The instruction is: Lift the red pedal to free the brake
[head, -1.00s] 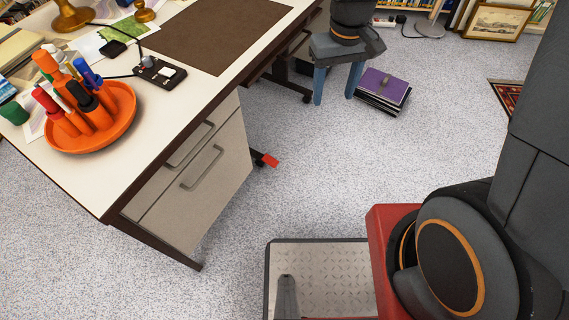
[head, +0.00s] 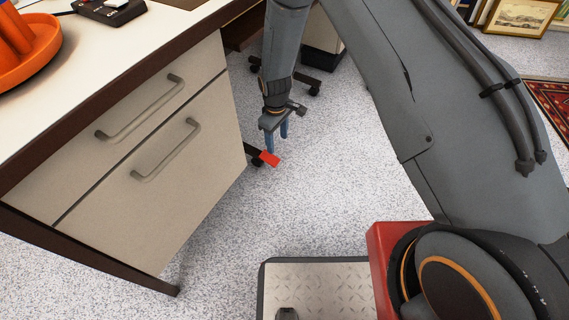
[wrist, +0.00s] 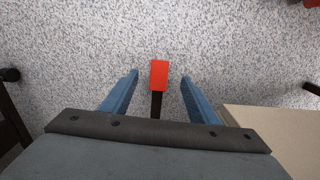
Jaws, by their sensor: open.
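The red pedal (head: 269,158) sticks out low near the floor from beside the desk's drawer unit, next to a dark caster. In the wrist view the pedal (wrist: 159,75) sits at the end of a short dark lever (wrist: 156,104). My gripper (head: 277,134) points down just above the pedal in the head view. In the wrist view my gripper (wrist: 159,82) is open, with one blue finger on each side of the pedal and a gap on both sides. I cannot tell the exact height between the fingertips and the pedal.
The desk's drawer unit (head: 150,150) with two handles stands close on the left. Another caster (head: 314,90) and a dark base are behind my gripper. The speckled carpet (head: 330,200) to the right is clear. An orange tray (head: 28,50) is on the desk.

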